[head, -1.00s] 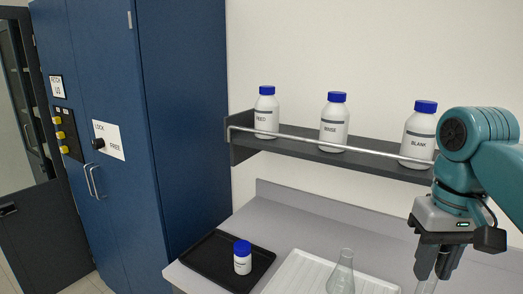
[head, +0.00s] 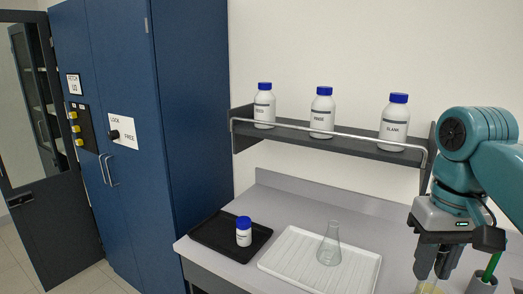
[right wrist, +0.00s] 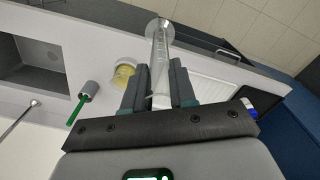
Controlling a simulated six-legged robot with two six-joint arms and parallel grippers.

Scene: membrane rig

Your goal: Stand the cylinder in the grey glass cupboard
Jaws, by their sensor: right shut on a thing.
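My right gripper (head: 435,272) is shut on a clear graduated cylinder, low at the right of the head view. The right wrist view shows the cylinder (right wrist: 160,55) between the fingers (right wrist: 160,85), its round foot beyond the fingertips. In the head view it is hard to make out. The grey glass cupboard (head: 40,225) stands at the far left, with a dark grey frame, glass panes and shelves partly visible inside. It is well away from the gripper. My left gripper is not in view.
A blue cabinet (head: 190,110) stands beside the cupboard. The bench carries a black tray (head: 210,232) with a small bottle (head: 243,232), and a white tray (head: 290,262) with a flask (head: 329,248). A shelf (head: 350,148) holds white bottles. A yellow-filled beaker (right wrist: 123,73) is near the gripper.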

